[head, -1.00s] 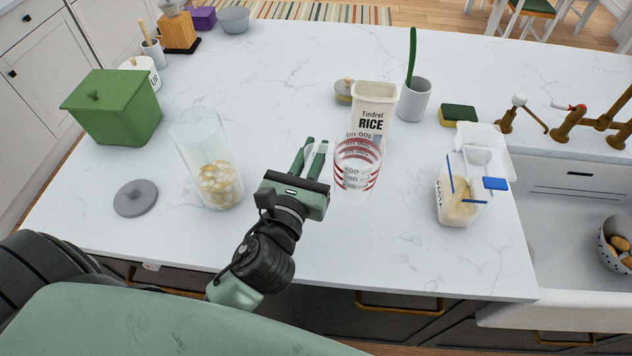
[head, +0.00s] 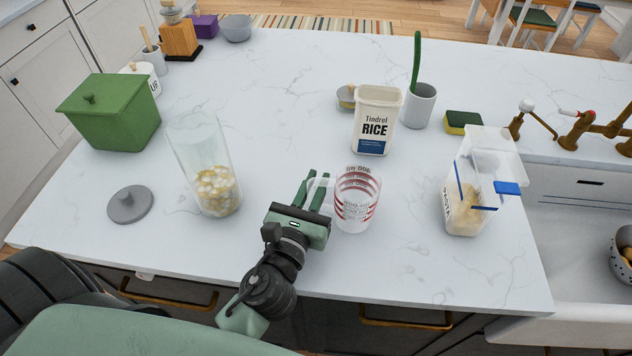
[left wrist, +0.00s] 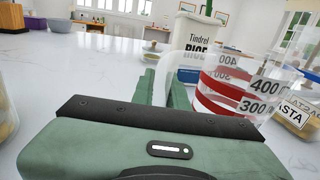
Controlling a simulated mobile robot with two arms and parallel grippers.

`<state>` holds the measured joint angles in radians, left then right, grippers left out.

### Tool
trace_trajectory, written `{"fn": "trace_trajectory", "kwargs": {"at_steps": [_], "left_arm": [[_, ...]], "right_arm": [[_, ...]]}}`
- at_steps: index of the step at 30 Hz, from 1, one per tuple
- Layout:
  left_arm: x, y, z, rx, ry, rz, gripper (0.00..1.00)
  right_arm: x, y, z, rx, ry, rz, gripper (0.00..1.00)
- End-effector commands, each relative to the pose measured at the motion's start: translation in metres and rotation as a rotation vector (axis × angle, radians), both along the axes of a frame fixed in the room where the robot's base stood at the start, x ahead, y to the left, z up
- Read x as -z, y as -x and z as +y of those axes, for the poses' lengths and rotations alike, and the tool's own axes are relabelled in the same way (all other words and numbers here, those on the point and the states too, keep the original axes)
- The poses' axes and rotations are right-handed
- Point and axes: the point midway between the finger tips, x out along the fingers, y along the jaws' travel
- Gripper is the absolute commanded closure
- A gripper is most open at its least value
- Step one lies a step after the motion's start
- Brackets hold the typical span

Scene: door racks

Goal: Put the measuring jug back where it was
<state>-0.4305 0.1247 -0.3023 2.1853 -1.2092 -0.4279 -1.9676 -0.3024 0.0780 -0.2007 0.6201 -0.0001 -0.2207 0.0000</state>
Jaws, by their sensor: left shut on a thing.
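The measuring jug (head: 357,203) is clear with red bands and dark numbers. It is upright in front of the rice container, at or just above the counter; I cannot tell whether it touches. My left gripper (head: 317,190) is shut on the jug's handle, at the jug's left side. In the left wrist view, the jug (left wrist: 235,90) is to the right of the green fingers (left wrist: 165,88), its handle running between them. The jug looks empty. My right gripper is not in view.
The rice container (head: 376,120) stands behind the jug. A clear pasta container (head: 464,205) with blue clips is to the right, by the sink (head: 590,230). A tall glass jar (head: 205,170) and a grey lid (head: 130,204) are to the left. Counter between jug and pasta container is clear.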

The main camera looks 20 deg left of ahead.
Motion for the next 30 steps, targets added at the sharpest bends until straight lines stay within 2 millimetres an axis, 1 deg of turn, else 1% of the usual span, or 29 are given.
{"fn": "trace_trajectory", "kwargs": {"at_steps": [1, 2, 3, 11, 14, 17, 20, 27, 30], "left_arm": [[0.001, 0.0, 0.0, 0.0, -0.001, 0.0, 0.77], [0.0, 0.0, 0.0, 0.0, -0.001, 0.0, 0.69], [0.0, 0.0, 0.0, 0.0, -0.001, 0.0, 0.64], [0.0, 0.0, 0.0, 0.0, -0.001, 0.0, 0.64], [-0.005, 0.0, 0.0, 0.0, 0.0, 0.0, 0.64], [0.001, 0.011, -0.001, 0.0, -0.001, 0.003, 0.64], [0.002, 0.03, -0.002, 0.0, -0.001, 0.004, 0.64], [0.005, 0.081, -0.006, 0.0, 0.0, 0.005, 0.64], [0.003, 0.097, -0.007, -0.001, 0.0, 0.004, 0.64]], "right_arm": [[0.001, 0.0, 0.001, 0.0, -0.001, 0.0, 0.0], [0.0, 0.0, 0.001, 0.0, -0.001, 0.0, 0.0], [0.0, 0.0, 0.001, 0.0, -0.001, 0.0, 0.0], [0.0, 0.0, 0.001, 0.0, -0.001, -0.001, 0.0], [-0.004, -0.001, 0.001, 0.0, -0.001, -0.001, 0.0], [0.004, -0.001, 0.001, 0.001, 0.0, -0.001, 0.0], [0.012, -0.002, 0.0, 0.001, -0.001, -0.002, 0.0], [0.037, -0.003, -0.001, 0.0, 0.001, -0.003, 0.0], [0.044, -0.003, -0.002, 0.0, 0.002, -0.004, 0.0]]}}
